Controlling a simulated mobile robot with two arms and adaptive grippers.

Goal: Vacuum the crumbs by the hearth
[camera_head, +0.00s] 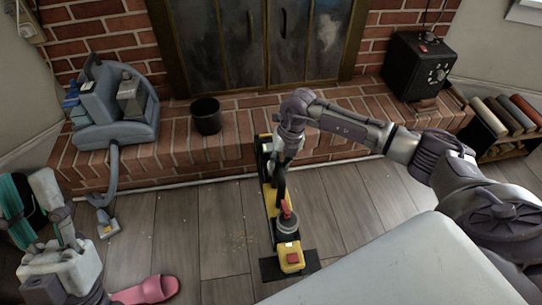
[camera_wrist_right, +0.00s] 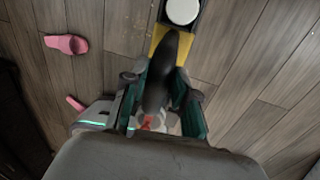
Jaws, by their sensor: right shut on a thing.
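A yellow and black vacuum (camera_head: 270,198) with red parts stands on the wood floor in front of the hearth, its dark flat base (camera_head: 308,262) toward me. My right gripper (camera_head: 282,165) is shut on its dark handle (camera_wrist_right: 160,82), which sits between the teal fingers (camera_wrist_right: 158,95) in the wrist view. Yellow body and a white round part (camera_wrist_right: 182,11) show beyond. Faint crumbs (camera_head: 240,238) lie on the floor left of the vacuum. My left gripper (camera_head: 17,200), with teal fingers, is at the left edge; its opening is unclear.
A blue-grey machine (camera_head: 120,130) stands on the brick hearth (camera_head: 185,150), its hose ending in a floor nozzle (camera_head: 108,228). A black bucket (camera_head: 206,116) and a black box (camera_head: 420,65) are there too. A pink slipper (camera_head: 148,290) lies on the floor. A low shelf (camera_head: 495,145) stands right.

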